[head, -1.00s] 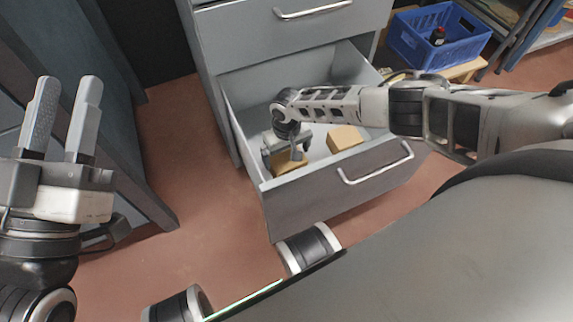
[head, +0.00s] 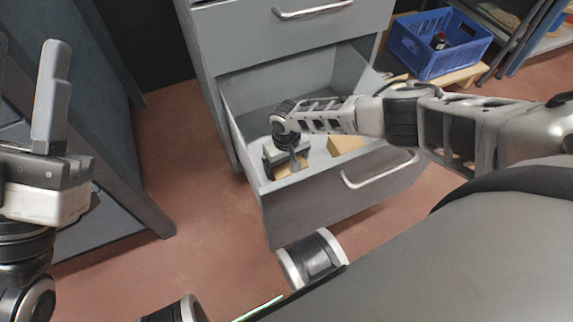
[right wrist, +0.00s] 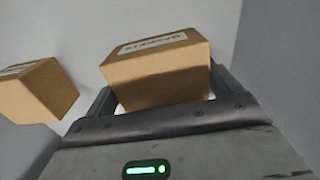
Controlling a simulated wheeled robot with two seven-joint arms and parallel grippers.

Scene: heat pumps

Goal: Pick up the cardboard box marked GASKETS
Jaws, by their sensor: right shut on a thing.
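A small cardboard box (right wrist: 160,72) with a white label sits between the fingers of my right gripper (right wrist: 165,90) in the right wrist view; the label's print is small and tilted but looks like GASKETS. In the head view the same box (head: 291,168) is in the open drawer, partly hidden by my right gripper (head: 286,158), which is shut on it. I cannot tell whether it touches the drawer floor. My left gripper (head: 28,70) is open and empty at the left edge, away from the drawer.
A second labelled cardboard box (head: 344,145) lies in the drawer to the right; it also shows in the right wrist view (right wrist: 38,90). The open drawer (head: 330,205) has walls close around the gripper. A blue crate (head: 436,50) stands at the back right. A cabinet (head: 90,120) is at left.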

